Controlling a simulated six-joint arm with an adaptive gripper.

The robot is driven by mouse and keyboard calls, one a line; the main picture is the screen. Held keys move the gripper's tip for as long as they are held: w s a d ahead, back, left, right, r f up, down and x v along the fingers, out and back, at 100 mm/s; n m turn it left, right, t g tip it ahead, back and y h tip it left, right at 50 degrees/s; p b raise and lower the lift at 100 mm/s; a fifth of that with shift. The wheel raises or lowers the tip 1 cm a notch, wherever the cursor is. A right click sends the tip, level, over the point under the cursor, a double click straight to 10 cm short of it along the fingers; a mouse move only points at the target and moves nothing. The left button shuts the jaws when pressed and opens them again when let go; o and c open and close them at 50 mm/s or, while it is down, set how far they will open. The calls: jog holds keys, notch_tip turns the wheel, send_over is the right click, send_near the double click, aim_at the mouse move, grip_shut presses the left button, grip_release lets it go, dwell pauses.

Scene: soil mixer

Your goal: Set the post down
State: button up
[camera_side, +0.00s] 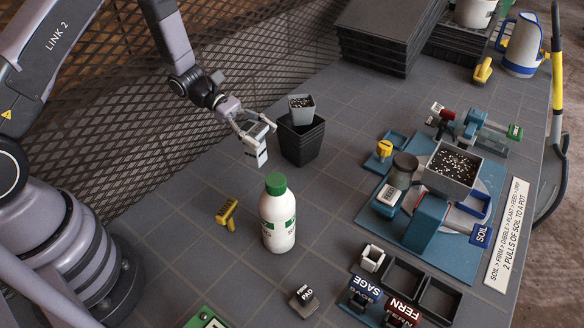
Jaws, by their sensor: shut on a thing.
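My gripper (254,130) is at the upper centre, to the left of the black pots, pointing down and to the right. It is shut on a small pale block-like piece (257,157), which I take to be the post. The piece hangs roughly upright below the fingers, and the fingers hide its upper part. I cannot tell whether its lower end touches the table.
A stack of black pots (300,142) stands close on the right, with a small grey soil-filled pot (302,112) at its top. The soil station (428,222) is right. Grey tabletop (195,180) is clear at left.

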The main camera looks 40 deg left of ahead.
jog(key=w+d+r+n+t+y, duration=0.1)
jog(key=w+d+t, duration=0.1)
jog(key=w+d, duration=0.45)
jog(key=w+d+n+t, duration=0.1)
jog(key=w+d+n, duration=0.15)
jog(key=d, duration=0.75)
jog(key=shift+m, duration=0.25)
jog(key=shift+w+d+f, duration=0.1)
jog(key=shift+w+f, duration=0.05)
jog(key=shift+f, duration=1.5)
jog(key=shift+w+d+f, duration=0.1)
jog(key=shift+d+f, duration=0.05)
jog(key=shift+f, duration=1.5)
jog(key=shift+w+d+f, duration=0.1)
jog(key=shift+w+f, duration=0.05)
jog(key=shift+f, duration=1.5)
jog(key=shift+f, duration=0.1)
jog(key=o, duration=1.2)
